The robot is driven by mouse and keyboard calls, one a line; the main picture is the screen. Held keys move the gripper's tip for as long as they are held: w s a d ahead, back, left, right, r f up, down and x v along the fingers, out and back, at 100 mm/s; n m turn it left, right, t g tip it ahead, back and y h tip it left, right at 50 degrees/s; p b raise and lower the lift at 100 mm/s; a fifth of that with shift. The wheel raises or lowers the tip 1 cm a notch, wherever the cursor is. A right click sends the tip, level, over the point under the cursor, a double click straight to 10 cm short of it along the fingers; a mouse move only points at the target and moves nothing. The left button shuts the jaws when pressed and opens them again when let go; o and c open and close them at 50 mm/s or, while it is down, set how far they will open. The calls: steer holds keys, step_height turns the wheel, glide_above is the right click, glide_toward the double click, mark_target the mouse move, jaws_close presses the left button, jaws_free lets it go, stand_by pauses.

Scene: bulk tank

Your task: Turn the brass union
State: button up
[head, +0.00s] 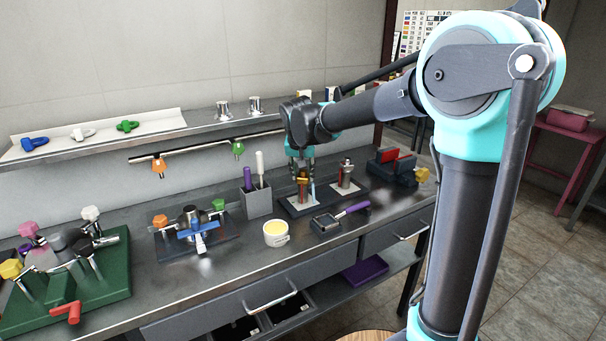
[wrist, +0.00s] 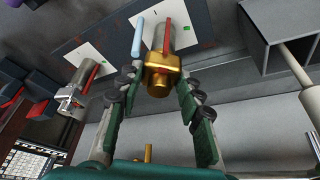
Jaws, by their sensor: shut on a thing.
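The brass union (wrist: 161,72) is a gold-coloured fitting on top of a grey cylinder with a red strip. In the wrist view it sits between the two fingers of my gripper (wrist: 153,97), which is shut on it. In the head view my gripper (head: 301,163) points down over the bench, and the brass union (head: 303,177) shows small below it. The cylinder stands on a white plate marked 1 on a dark base. A light blue rod (wrist: 137,38) stands beside it.
A second grey cylinder (head: 346,174) with a red strip stands close by on the right. A grey holder (head: 257,203) with two handles, a pot of yellow stuff (head: 276,234) and a purple-handled tool (head: 351,209) lie around. A red-jawed vise (head: 392,165) stands at the right.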

steer(key=shift+m, duration=0.4)
steer(key=o, duration=1.2)
steer(key=shift+c, duration=0.2)
steer(key=shift+r, duration=0.1)
steer(key=v, duration=1.1)
steer(key=shift+s+a+r, duration=0.15)
steer(key=shift+r, duration=0.25)
